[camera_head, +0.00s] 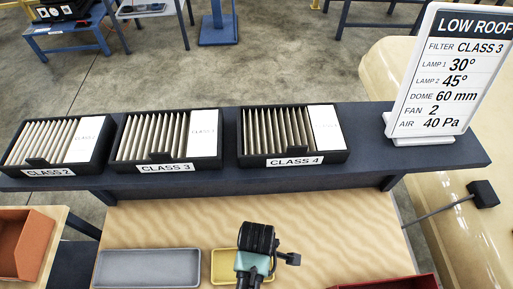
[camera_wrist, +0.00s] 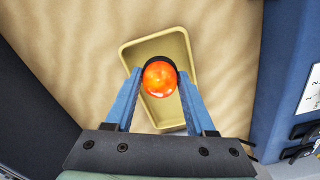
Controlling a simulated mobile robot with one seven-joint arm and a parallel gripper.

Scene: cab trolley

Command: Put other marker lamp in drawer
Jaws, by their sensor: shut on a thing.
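In the wrist view, my gripper (camera_wrist: 160,75) is shut on an orange, domed marker lamp (camera_wrist: 160,79) with a dark base. The blue fingers stand on either side of it. The lamp is over a yellow tray (camera_wrist: 188,120), seen from above; how high it is above the tray I cannot tell. In the head view, the yellow tray (camera_head: 222,264) is partly hidden behind my arm, and the lamp is hidden too. I cannot make out a drawer in either view.
A grey tray (camera_head: 148,268) lies left of the yellow one on the wood-grained top. An orange bin (camera_head: 24,245) is at far left, a red tray (camera_head: 395,284) at lower right. Behind, a dark shelf (camera_head: 375,165) bears filter boxes and a white sign (camera_head: 440,85).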

